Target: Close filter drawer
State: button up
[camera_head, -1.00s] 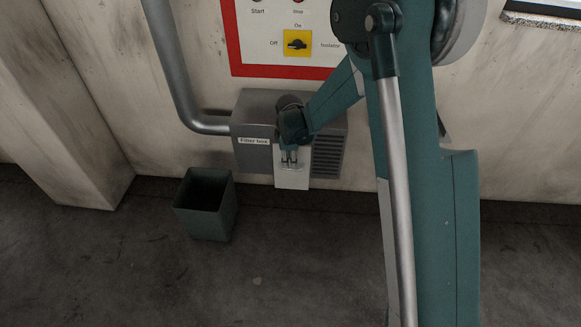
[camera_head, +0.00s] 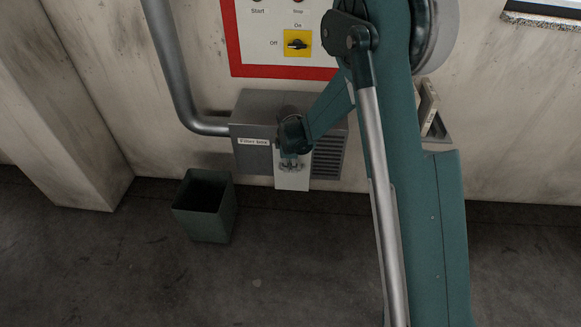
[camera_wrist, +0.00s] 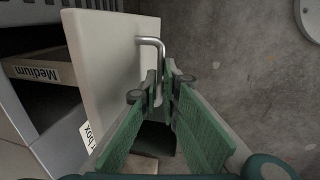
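The grey filter box (camera_head: 252,160) is on the wall in the head view. Its pale drawer front (camera_head: 292,180) stands out from the box. In the wrist view the same drawer front (camera_wrist: 105,65) is upright, with a gap behind it. A bent metal handle (camera_wrist: 150,41) sticks out from it. My gripper (camera_wrist: 161,77) has its two green fingers around the handle bar, apart from each other, with a narrow gap at the tips. Any contact with the handle is hard to tell. In the head view my gripper (camera_head: 291,165) is in front of the drawer front.
A flat piece labelled "Medium" (camera_wrist: 38,71) lies behind the drawer front in the wrist view. A green bin (camera_head: 205,208) stands on the floor below left. A pipe (camera_head: 180,85) enters the box from the left. A red-framed switch panel (camera_head: 265,70) is above.

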grip_shut()
jog(key=shift+w, duration=5.3)
jog(key=shift+r, duration=0.1)
jog(key=o, duration=0.7)
grip_release()
jog(key=shift+w, duration=0.15)
jog(key=shift+c, duration=0.2)
notch_tip(320, 180, up, 12)
jog(key=s, duration=0.2)
jog(key=shift+s, duration=0.2)
jog(key=shift+f, duration=0.2)
jog(key=shift+r, duration=0.15)
